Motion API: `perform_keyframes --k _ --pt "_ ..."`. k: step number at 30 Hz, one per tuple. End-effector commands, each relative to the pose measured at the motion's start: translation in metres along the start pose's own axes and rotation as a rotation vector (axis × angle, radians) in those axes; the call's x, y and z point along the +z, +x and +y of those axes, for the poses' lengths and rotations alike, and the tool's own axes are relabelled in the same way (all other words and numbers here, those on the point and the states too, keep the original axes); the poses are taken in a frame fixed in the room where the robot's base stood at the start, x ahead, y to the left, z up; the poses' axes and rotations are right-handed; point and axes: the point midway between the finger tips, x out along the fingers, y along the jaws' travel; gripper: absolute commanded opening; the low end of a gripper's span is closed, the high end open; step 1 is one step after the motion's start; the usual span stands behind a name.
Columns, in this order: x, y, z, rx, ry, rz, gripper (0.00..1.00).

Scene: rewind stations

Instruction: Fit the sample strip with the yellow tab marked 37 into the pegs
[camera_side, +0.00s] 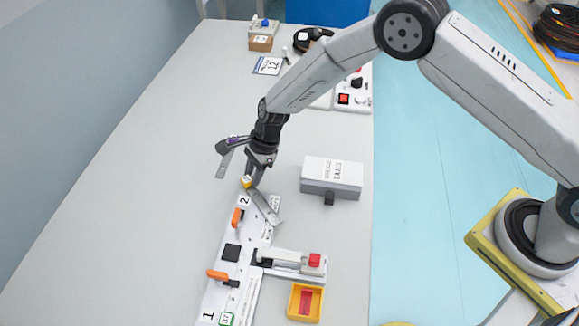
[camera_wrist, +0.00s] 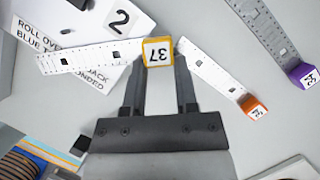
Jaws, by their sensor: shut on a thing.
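The sample strip (camera_wrist: 88,57) is pale with a row of holes and a yellow tab (camera_wrist: 157,51) marked 37, upside down in the wrist view. My gripper (camera_wrist: 158,62) is shut on the yellow tab. In the side view my gripper (camera_side: 253,178) is at the far end of the white board (camera_side: 245,262), with the strip (camera_side: 264,206) reaching over the end marked 2. Its height above the board is unclear. I cannot make out the pegs. A strip with an orange tab (camera_wrist: 255,107) and one with a purple tab (camera_wrist: 305,75) lie to the right in the wrist view.
The board carries orange handles (camera_side: 237,217) and a black pad (camera_side: 231,252). Beside it are a device with a red button (camera_side: 314,260) and a yellow tray (camera_side: 292,303). A grey box (camera_side: 331,177) stands right of my gripper. The table's left side is clear.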

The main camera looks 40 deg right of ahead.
Motion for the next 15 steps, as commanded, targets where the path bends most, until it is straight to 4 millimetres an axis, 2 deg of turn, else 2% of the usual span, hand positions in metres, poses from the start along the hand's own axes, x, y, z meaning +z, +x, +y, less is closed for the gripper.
perform_keyframes --k 14,15 --pt "-0.0024 0.0056 -0.0002 -0.001 0.0 0.0 0.0" --pt "-0.0026 0.0061 -0.0002 -0.001 0.0 0.0 0.4"
